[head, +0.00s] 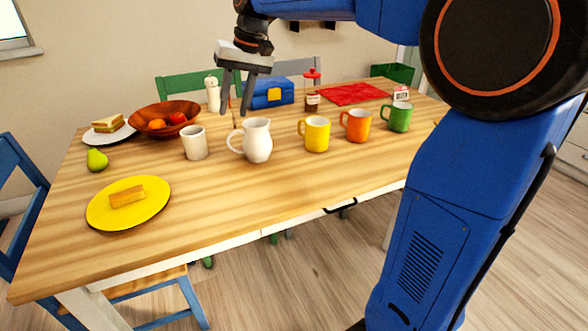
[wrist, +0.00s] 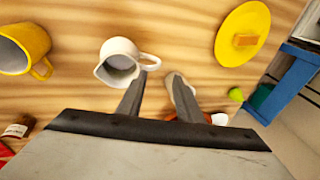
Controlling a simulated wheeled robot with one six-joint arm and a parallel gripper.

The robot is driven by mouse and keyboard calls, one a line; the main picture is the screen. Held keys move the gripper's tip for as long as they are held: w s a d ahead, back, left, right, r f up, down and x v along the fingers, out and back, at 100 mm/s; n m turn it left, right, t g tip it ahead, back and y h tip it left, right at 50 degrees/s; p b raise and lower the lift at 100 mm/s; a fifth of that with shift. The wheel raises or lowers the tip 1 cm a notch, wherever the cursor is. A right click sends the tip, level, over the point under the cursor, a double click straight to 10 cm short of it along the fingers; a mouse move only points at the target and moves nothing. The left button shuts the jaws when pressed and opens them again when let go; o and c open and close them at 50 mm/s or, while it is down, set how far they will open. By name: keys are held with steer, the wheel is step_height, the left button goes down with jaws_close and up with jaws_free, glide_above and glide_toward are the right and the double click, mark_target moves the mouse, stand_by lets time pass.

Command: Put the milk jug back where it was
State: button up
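The white milk jug (head: 257,141) stands upright on the wooden table, with its handle towards the left in the head view. In the wrist view the jug (wrist: 120,64) is left of centre, its handle pointing right, near the left finger. My gripper (head: 235,110) is open, its two fingers apart and pointing down, above the table and behind the jug in the head view. In the wrist view my gripper (wrist: 156,86) has bare table visible between its fingers. I see nothing held. A pale cup (head: 195,143) stands left of the jug; the right finger partly hides it in the wrist view.
Yellow (head: 314,134), orange (head: 356,126) and green (head: 398,117) mugs stand right of the jug. A fruit bowl (head: 163,117), white grinder (head: 213,94), blue box (head: 271,94) and red-lidded press (head: 312,98) are behind. A yellow plate (head: 106,213) is front left. The front middle table is clear.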

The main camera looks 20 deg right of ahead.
steer(key=s+d+f+t+h, duration=0.1)
steer(key=s+d+f, duration=0.3)
steer(key=s, duration=0.6)
steer(key=s+d+f+t+h, duration=0.1)
steer(key=s+d+f, duration=0.3)
steer(key=s+f, duration=0.4)
steer(key=s+d+f+t+h, duration=0.1)
steer(key=s+d+f, duration=0.2)
steer(key=s, duration=1)
step_height(320, 180, down, 3)
steer(key=shift+s+d+r, duration=0.1)
steer(key=shift+s+d, duration=0.15)
steer(key=shift+d, duration=0.15)
